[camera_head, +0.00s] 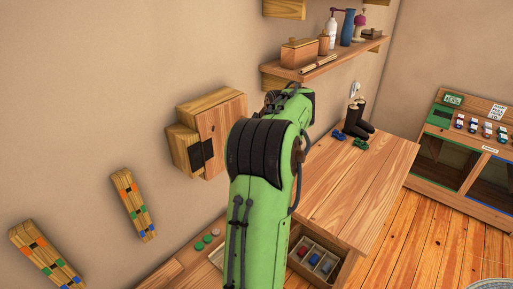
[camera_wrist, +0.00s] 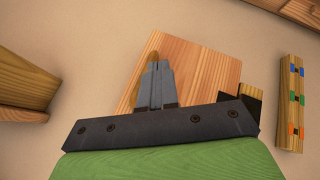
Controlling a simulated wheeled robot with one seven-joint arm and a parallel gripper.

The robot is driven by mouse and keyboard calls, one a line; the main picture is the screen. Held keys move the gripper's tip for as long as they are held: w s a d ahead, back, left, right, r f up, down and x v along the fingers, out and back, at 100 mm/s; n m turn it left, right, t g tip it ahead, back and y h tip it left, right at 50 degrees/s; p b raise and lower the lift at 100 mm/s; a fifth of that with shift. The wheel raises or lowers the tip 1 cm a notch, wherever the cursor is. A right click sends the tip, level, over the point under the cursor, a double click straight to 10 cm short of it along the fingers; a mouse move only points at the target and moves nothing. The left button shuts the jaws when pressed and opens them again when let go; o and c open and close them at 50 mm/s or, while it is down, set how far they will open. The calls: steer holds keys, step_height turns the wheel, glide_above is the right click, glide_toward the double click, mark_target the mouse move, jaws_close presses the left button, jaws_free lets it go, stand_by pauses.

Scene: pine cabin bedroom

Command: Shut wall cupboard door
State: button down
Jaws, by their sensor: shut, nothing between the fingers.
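The wall cupboard (camera_head: 184,111) is a small pine box on the beige wall, left of my arm in the head view. Its flat pine door (camera_head: 221,135) faces outward, with a dark patch at its lower left edge. The door looks near the cupboard body, but I cannot tell whether a gap remains. In the wrist view the pine panel (camera_wrist: 208,65) lies behind my gripper (camera_wrist: 158,66). My gripper's grey fingers are together and empty, overlapping the panel in the picture. I cannot tell if they touch it. The head view does not show the fingertips clearly.
A wall shelf (camera_head: 330,62) with a box and bottles is above right. A wooden desk (camera_head: 358,178) with boots and an open drawer (camera_head: 313,262) stands right of my arm. Striped wooden wall strips (camera_head: 133,204) hang lower left. Open floor (camera_head: 435,240) lies at right.

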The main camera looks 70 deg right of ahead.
steer(key=s+a+r+p, duration=0.1)
steer(key=s+r+p, duration=0.1)
steer(key=s+r, duration=0.4)
steer(key=shift+a+r, duration=0.25)
steer(key=shift+r, duration=0.6)
steer(key=shift+s, duration=0.2)
